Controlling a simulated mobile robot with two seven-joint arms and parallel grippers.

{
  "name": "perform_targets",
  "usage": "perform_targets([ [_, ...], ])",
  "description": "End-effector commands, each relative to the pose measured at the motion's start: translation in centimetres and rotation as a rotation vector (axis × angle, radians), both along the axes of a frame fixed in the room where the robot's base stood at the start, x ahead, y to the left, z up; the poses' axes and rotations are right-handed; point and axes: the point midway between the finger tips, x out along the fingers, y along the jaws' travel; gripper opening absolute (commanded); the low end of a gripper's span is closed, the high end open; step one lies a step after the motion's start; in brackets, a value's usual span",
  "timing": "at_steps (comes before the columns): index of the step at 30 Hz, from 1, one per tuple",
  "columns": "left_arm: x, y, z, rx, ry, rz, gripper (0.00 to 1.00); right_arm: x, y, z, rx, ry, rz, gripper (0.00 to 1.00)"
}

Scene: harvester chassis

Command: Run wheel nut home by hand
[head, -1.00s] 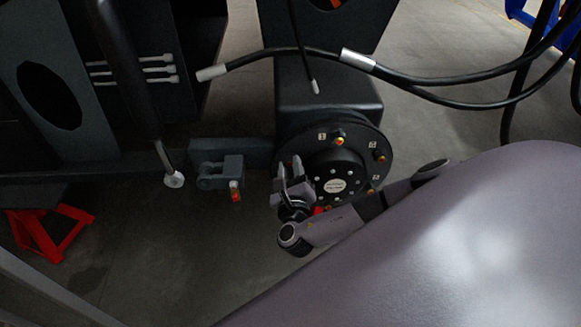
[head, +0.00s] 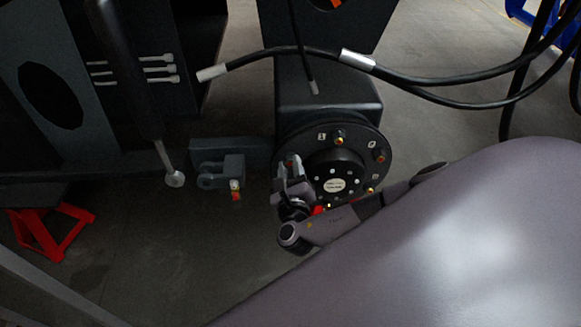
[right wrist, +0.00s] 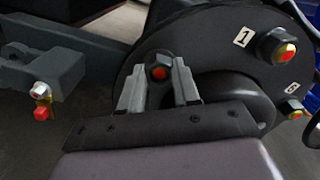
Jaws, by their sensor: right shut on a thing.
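The dark round wheel hub (head: 337,163) stands upright on the axle housing, with studs and nuts around its flange. My right gripper (head: 287,163) is at the left side of the flange. In the right wrist view my right gripper (right wrist: 160,88) has its two grey fingers on either side of a dark wheel nut (right wrist: 160,68) with a red stud end in its middle. It is shut on this nut. A second nut (right wrist: 277,47) sits by the label 1, and a third nut (right wrist: 290,108) is lower right. My left gripper is not in view.
Black hoses (head: 435,80) hang across the upper right. A grey clevis bracket (head: 222,172) with a red-tipped fitting is left of the hub. A red stand (head: 50,232) is on the floor at far left. Open floor lies below the bracket.

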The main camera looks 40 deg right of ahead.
Motion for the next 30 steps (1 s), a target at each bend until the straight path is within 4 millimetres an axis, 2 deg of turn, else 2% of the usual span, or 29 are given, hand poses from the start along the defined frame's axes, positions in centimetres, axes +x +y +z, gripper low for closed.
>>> perform_targets([
  [5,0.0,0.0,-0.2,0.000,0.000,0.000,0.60,-0.1,0.0,-0.2,0.056,-0.030,-0.002,0.00],
  [15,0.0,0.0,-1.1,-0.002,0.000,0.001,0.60,0.1,-0.1,-0.2,0.402,-0.244,-0.002,0.00],
  [24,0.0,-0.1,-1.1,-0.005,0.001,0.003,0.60,0.2,-0.1,0.0,0.428,-0.262,-0.001,0.00],
  [25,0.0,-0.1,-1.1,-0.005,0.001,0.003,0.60,0.2,-0.1,0.0,0.427,-0.261,-0.001,0.41],
  [27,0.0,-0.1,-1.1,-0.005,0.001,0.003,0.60,0.2,-0.1,0.0,0.427,-0.261,-0.001,0.61],
  [30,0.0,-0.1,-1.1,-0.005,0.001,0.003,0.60,0.2,-0.1,0.0,0.426,-0.261,-0.001,0.61],
])
